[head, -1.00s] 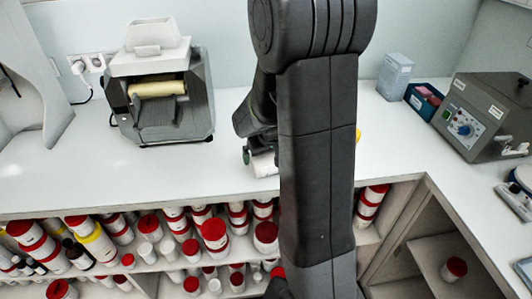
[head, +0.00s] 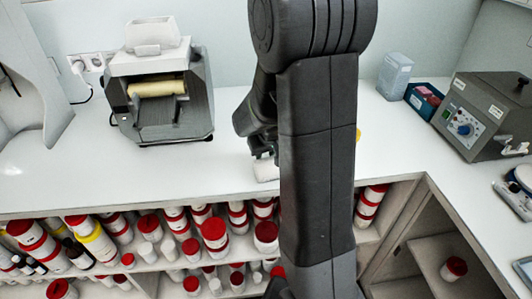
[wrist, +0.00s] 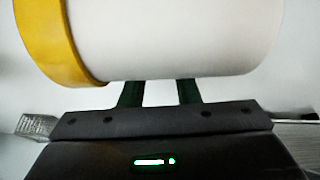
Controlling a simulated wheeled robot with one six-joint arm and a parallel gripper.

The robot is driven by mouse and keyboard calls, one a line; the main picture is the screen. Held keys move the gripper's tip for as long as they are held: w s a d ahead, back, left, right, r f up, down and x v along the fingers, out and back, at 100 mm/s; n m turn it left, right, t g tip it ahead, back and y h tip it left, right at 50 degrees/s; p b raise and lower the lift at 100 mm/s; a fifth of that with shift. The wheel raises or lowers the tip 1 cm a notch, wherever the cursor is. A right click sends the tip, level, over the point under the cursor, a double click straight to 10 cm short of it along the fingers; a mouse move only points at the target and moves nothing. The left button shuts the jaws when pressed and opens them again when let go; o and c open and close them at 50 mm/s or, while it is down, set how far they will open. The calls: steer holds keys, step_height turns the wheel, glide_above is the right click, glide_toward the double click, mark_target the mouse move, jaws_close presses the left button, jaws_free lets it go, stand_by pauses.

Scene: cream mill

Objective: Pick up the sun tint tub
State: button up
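A white tub with a yellow lid, by its colours perhaps the sun tint tub (wrist: 190,38), fills the upper part of the wrist view. It appears sideways, with its lid (wrist: 50,40) at the left. My gripper's two dark fingers (wrist: 159,92) run up to its lower edge, and the tub hides their tips. I cannot tell whether they are open or shut on it. In the head view my gripper (head: 262,152) is low over the counter, mostly behind my arm. A white piece (head: 266,171) shows just below it. A bit of yellow (head: 358,135) shows right of my arm.
The white counter (head: 215,172) is clear left of my gripper. A grey machine with a yellow roller (head: 160,105) stands at back left. A clear container (head: 395,76), a blue bin (head: 424,98) and a grey control box (head: 485,115) stand right. Shelves below hold several red-banded tubs (head: 214,233).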

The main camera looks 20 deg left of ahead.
steer(key=o, duration=1.5)
